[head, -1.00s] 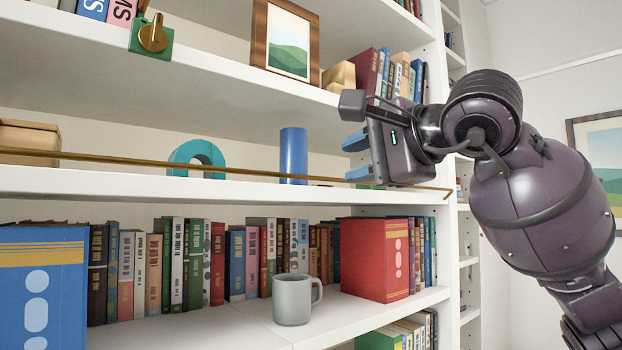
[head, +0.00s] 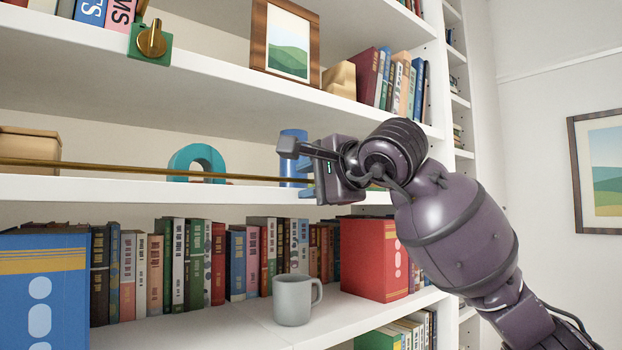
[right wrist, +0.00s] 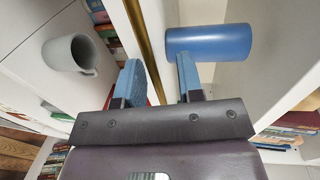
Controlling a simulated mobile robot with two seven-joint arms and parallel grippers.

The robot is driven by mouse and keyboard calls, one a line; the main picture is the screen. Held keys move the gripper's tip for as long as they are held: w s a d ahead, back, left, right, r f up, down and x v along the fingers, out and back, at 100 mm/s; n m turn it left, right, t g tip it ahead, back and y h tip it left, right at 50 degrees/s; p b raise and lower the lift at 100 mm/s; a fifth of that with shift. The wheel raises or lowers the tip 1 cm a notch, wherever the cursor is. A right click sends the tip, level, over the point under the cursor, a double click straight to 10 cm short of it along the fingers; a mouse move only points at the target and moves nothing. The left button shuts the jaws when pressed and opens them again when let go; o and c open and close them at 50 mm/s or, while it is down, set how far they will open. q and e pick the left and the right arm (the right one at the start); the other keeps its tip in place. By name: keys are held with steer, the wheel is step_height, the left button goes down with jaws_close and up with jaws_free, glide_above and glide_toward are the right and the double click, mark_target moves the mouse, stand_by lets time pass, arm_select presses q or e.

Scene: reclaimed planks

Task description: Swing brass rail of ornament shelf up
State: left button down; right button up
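The brass rail (head: 120,169) runs along the front of the ornament shelf (head: 110,189), low over its front edge. My right gripper (head: 304,187) is at the rail's right-hand part, in front of the blue cylinder (head: 291,160), and hides the rail's right end. In the right wrist view the gripper (right wrist: 158,68) is open, with the rail (right wrist: 147,50) passing between its two blue-padded fingers. I cannot tell whether a finger touches the rail. A brass catch (head: 151,40) on a green plate sits on the upper shelf's edge. My left gripper is out of view.
The ornament shelf also holds a teal arch (head: 198,157) and a tan box (head: 32,146). A grey mug (head: 292,300) and a red box file (head: 372,258) stand below. A framed picture (head: 287,42) stands above. Free space lies in front of the shelves.

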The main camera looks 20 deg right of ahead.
jaws_close()
steer(key=shift+r+g+p, duration=0.5)
steer(key=shift+p, duration=0.35)
steer(key=shift+w+g+h+p, duration=0.3)
steer(key=shift+g+h+p, duration=0.1)
steer(key=shift+g+p, duration=0.4)
steer(key=shift+a+f, duration=0.1)
jaws_free()
